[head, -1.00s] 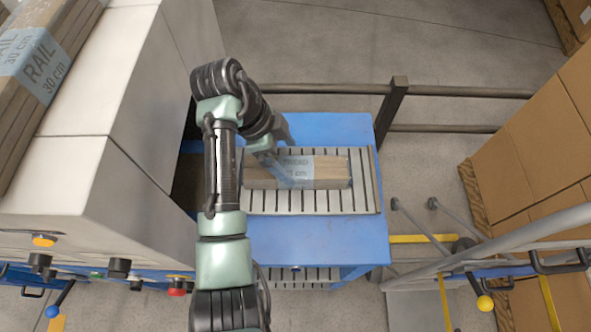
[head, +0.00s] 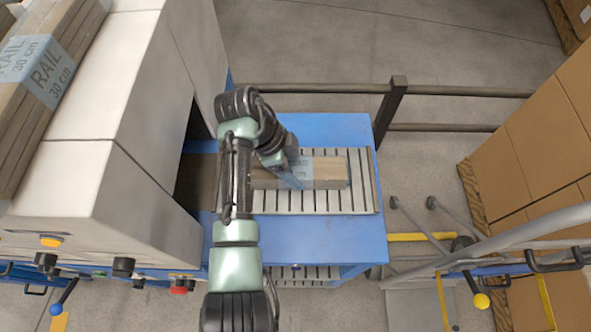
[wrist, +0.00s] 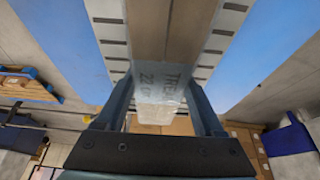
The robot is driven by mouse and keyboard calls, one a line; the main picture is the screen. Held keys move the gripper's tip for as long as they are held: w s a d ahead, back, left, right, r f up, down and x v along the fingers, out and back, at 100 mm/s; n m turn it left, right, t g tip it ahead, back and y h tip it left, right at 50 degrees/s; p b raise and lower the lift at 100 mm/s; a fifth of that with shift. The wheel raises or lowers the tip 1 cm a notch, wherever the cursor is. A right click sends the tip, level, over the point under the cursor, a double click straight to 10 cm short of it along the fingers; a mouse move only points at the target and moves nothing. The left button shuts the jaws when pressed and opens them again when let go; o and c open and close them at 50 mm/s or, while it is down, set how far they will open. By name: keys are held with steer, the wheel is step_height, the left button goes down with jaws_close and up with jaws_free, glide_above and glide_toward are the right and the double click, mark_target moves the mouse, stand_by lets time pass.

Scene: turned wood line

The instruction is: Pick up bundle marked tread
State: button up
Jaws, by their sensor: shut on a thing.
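The bundle marked tread (head: 328,172) is a stack of brown wood strips with a pale translucent wrap. It lies lengthwise over the slatted bed of a blue table, and I cannot tell whether it is clear of the slats. My gripper (head: 290,178) is at the wrapped middle of the bundle, partly hidden by my arm. In the wrist view the bundle (wrist: 150,30) runs between the two fingers of my gripper (wrist: 160,88), with the TREAD lettering between them. The fingers are shut on its sides.
The blue table (head: 330,232) carries the slatted bed (head: 363,180). A large white machine (head: 130,150) stands close on the left, with a bundle marked rail (head: 35,90) on top. A dark rail (head: 440,90) runs behind. Stacked cartons (head: 530,150) and a grey tubular frame (head: 530,228) are at the right.

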jaws_close()
steer(key=shift+r, duration=0.1)
steer(key=shift+w, duration=0.1)
